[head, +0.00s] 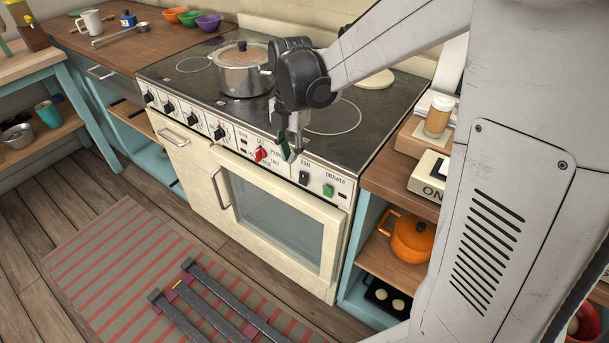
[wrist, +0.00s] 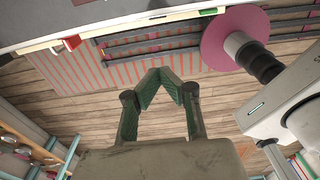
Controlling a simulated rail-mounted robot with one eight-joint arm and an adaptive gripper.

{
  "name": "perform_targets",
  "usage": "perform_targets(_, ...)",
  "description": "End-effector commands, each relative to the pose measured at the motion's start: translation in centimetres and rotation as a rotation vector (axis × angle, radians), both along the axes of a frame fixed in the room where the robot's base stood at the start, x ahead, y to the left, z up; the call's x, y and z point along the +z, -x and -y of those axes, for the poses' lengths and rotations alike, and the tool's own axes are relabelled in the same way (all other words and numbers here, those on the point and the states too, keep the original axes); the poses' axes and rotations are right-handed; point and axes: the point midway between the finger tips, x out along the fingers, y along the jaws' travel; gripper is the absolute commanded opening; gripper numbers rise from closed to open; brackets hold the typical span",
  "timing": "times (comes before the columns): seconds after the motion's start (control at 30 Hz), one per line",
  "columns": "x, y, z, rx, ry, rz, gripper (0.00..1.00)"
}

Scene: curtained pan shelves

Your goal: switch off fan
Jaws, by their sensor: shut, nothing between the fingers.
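The fan switch (head: 303,178) is a small black rocker on the cream front panel of the stove (head: 265,222), under a label that seems to read FAN. A red knob (head: 261,154) is to its left and a green drawer button (head: 327,190) to its right. My gripper (head: 287,153) hangs at the panel, between the red knob and the fan switch in the head view; I cannot tell whether it touches the panel. In the wrist view my gripper's green-padded fingers (wrist: 164,78) meet at the tips with nothing between them. The switch's on or off position is too small to tell.
A lidded metal pot (head: 243,75) stands on the cooktop behind my gripper. The oven door handle (head: 219,188) sticks out below the panel. A right-hand shelf holds an orange pot (head: 408,238).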

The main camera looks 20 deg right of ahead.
Motion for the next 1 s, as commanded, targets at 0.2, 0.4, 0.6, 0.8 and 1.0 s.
perform_targets(0.2,-0.4,0.0,0.0,-0.001,0.001,0.001,0.0)
perform_targets(0.4,-3.0,0.1,-0.1,-0.001,0.001,0.001,0.0)
perform_targets(0.6,-6.7,0.2,-0.3,-0.001,0.001,0.001,0.0)
perform_targets(0.8,-10.3,0.3,-0.5,-0.001,0.001,0.001,0.0)
perform_targets(1.0,-10.9,-1.2,1.7,-0.003,0.001,0.0,0.0)
